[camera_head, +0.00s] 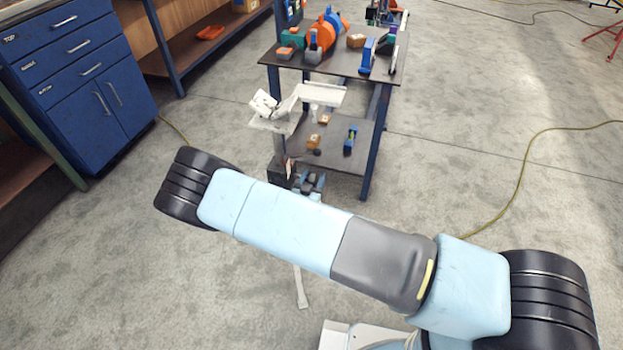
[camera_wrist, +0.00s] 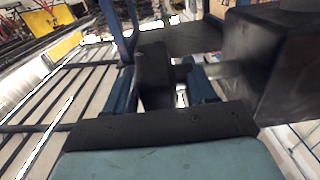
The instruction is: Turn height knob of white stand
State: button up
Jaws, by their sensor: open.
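The white stand (camera_head: 279,147) rises beside the dark workbench in the head view, with a light-coloured top. A black box (camera_head: 277,173) sits low on its post. In the wrist view, a metal shaft (camera_wrist: 217,70) runs from this large black box (camera_wrist: 278,65) to a dark block-shaped knob (camera_wrist: 155,75). My gripper (camera_head: 314,182) is beside the box, partly hidden by my arm in the head view. In the wrist view my gripper (camera_wrist: 162,90) is open, with one blue finger on each side of the knob. I cannot tell whether either finger touches it.
The workbench (camera_head: 340,62) carries tools and coloured parts on top, with small items on its lower shelf (camera_head: 335,158). A blue cabinet (camera_head: 75,75) stands at the left.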

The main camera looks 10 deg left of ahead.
jog(key=c, duration=0.9)
jog(key=shift+a, duration=0.25)
jog(key=shift+c, duration=0.2)
jog(key=shift+d, duration=0.2)
jog(key=shift+w+r+g, duration=0.1)
jog(key=shift+w+g, duration=0.05)
jog(key=shift+g, duration=1.15)
jog(key=shift+w+g, duration=0.15)
jog(key=shift+g, duration=2.45)
jog(key=o, duration=0.9)
jog(key=shift+o, duration=0.2)
